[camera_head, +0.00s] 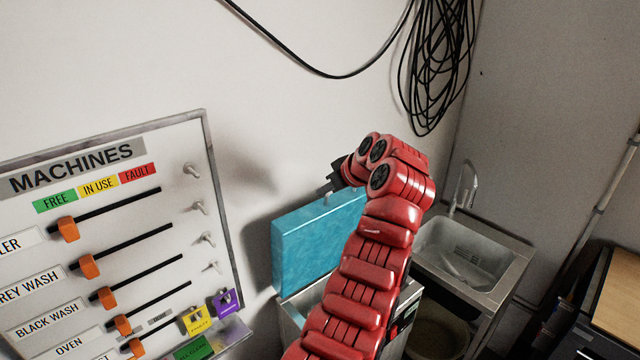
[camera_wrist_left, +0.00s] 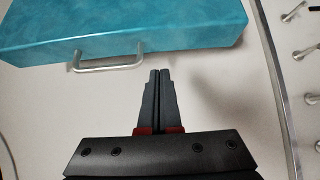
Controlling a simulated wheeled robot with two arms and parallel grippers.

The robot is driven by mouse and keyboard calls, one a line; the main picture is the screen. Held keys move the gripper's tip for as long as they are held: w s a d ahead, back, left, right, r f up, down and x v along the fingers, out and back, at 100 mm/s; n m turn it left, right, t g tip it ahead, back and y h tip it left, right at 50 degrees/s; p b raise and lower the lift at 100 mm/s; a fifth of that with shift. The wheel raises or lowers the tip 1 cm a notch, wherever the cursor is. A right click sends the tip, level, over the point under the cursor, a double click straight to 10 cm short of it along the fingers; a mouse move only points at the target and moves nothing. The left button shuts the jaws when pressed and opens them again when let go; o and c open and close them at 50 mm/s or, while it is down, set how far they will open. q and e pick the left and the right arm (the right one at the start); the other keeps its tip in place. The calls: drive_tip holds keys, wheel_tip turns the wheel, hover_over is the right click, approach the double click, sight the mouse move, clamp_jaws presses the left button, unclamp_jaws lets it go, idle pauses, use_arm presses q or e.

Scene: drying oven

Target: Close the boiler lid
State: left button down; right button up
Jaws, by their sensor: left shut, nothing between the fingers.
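The boiler lid (camera_head: 312,240) is a blue panel standing raised at the back of the metal boiler body (camera_head: 292,312), against the white wall. In the left wrist view the lid (camera_wrist_left: 180,22) fills the upper left, with its silver handle (camera_wrist_left: 108,63) on the near edge. My left gripper (camera_head: 335,178) is above the lid's top edge in the head view, partly hidden by my red arm. In the wrist view my left gripper (camera_wrist_left: 158,78) has its fingers together and empty, apart from the handle, which lies to their left. My arm covers much of the boiler. My right gripper is not in view.
A machines board (camera_head: 180,150) with orange sliders hangs on the wall at left. A metal sink (camera_head: 465,255) stands right of the boiler. Black cables (camera_head: 435,65) hang on the wall above. A wooden-topped cabinet (camera_head: 618,300) is at far right.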

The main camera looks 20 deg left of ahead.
sight(312, 203)
use_arm(q)
drive_tip(key=p+x, duration=0.3)
drive_tip(key=x, duration=0.4)
drive_tip(key=shift+r, duration=0.15)
drive_tip(key=shift+w+a+f, duration=0.1)
drive_tip(key=shift+a+f, duration=0.05)
drive_tip(key=shift+f, duration=0.2)
drive_tip(key=shift+f, duration=0.1)
